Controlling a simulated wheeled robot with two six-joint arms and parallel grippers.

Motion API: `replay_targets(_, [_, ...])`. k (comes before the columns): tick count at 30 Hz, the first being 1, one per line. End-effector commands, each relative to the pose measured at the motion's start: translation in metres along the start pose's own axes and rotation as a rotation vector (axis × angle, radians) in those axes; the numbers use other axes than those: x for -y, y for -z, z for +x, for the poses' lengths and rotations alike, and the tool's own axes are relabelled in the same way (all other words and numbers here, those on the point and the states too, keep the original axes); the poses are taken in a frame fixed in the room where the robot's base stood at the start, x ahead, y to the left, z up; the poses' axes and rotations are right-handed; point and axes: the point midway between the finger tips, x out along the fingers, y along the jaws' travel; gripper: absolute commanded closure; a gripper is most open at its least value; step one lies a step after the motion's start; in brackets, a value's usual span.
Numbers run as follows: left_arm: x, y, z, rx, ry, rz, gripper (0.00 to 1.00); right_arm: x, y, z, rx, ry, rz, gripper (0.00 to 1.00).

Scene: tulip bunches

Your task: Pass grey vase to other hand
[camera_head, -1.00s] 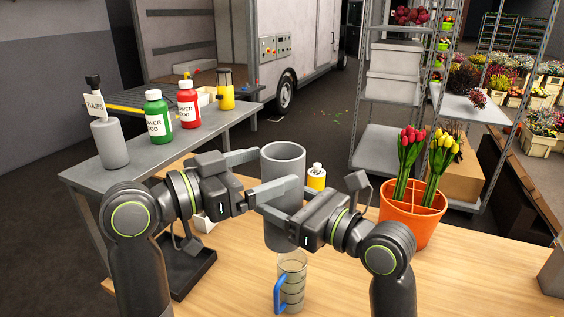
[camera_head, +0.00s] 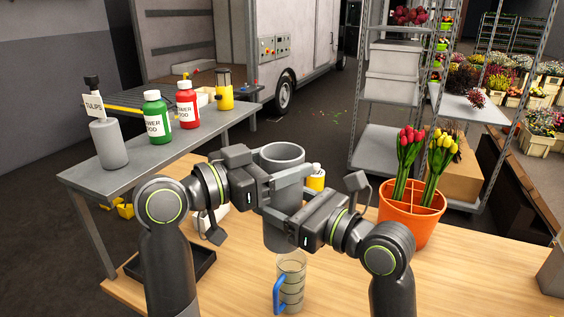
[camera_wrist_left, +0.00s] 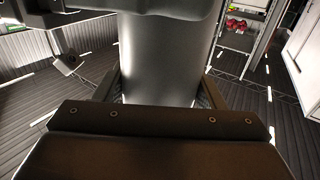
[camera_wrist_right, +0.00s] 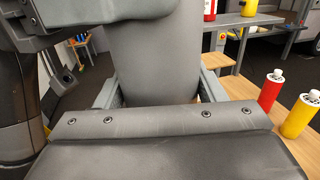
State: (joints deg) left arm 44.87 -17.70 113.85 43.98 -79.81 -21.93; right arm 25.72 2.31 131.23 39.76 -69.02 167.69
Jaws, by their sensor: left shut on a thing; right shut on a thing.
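The grey vase (camera_head: 283,154) is a tall open cylinder, held upright between my two grippers in the head view. My left gripper (camera_head: 287,180) is shut on it from the left, and its fingers lie along both sides of the vase. My right gripper (camera_head: 272,204) is shut on it from the right, a little lower. In the left wrist view the vase (camera_wrist_left: 165,60) fills the gap between the fingers. In the right wrist view the vase (camera_wrist_right: 155,60) also stands between the fingers.
A measuring jug (camera_head: 291,280) with a blue handle stands in front of the vase. A yellow bottle (camera_head: 316,180) is just behind it. An orange pot (camera_head: 412,215) with tulips is to the right. A black tray (camera_head: 185,268) lies at the left. The wooden table (camera_head: 460,275) is clear at front right.

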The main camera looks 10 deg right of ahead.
Motion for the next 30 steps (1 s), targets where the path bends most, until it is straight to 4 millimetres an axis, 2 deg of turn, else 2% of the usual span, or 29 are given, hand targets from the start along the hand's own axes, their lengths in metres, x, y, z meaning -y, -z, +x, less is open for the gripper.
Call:
replay_targets(2, [-0.003,0.000,0.000,0.001,-0.010,-0.003,0.61,0.001,0.000,0.001,0.000,0.002,0.001,0.77])
replay_targets(3, [-0.003,0.000,0.000,0.000,-0.011,-0.003,0.61,0.001,0.000,0.001,0.000,0.003,0.001,0.31])
replay_targets(8, [-0.003,0.000,0.000,0.000,-0.010,-0.003,0.61,0.001,0.000,0.001,0.000,0.002,0.001,0.11])
replay_targets(20, [-0.002,0.000,0.000,0.000,-0.007,-0.002,0.61,0.002,0.006,-0.004,-0.002,0.009,0.002,0.11])
replay_targets(30, [-0.002,0.000,0.000,0.000,-0.007,-0.002,0.61,0.004,0.045,-0.041,-0.005,0.062,0.003,0.11])
